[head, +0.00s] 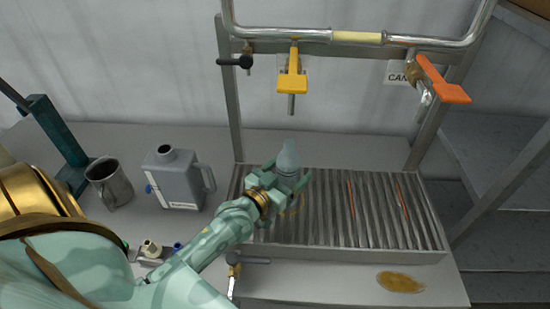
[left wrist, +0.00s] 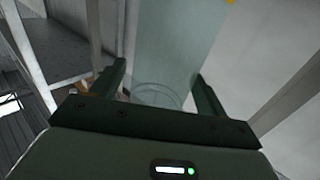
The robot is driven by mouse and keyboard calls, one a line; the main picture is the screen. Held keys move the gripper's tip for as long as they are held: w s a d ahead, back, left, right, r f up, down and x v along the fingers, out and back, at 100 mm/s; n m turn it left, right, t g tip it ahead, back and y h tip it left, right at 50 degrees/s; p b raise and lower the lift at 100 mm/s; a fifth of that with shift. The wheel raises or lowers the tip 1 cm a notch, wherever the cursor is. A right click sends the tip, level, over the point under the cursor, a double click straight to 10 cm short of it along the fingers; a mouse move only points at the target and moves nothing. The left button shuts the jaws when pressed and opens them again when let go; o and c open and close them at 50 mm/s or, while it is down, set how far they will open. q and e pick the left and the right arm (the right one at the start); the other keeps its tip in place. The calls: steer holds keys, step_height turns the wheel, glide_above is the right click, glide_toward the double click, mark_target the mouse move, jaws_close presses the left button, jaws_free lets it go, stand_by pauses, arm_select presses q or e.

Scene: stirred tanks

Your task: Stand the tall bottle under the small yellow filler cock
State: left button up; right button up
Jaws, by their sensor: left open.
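The tall bottle (head: 288,158), grey-green and translucent, looks upright on the slatted drip grate, its top below the spout of the small yellow filler cock (head: 292,82) in the head view. A clear gap shows between spout and bottle top. My left gripper (head: 282,187) is open with its fingers on either side of the bottle's lower part. In the left wrist view the bottle (left wrist: 172,45) stands between the spread fingers (left wrist: 160,88), with gaps beside it. The bottle's base is partly hidden by the gripper. My right gripper is not in view.
The drip grate (head: 345,253) has free slats to the right. An orange-handled cock (head: 443,83) hangs at the right of the pipe frame. A grey jerrycan (head: 178,185) and a metal mug (head: 108,180) stand left. A brown puddle (head: 400,282) lies at the front right.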

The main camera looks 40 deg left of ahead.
arm_select(q)
steer(key=s, duration=1)
steer(key=shift+s+a, duration=0.3)
steer(key=shift+a, duration=0.1)
stand_by(0.6)
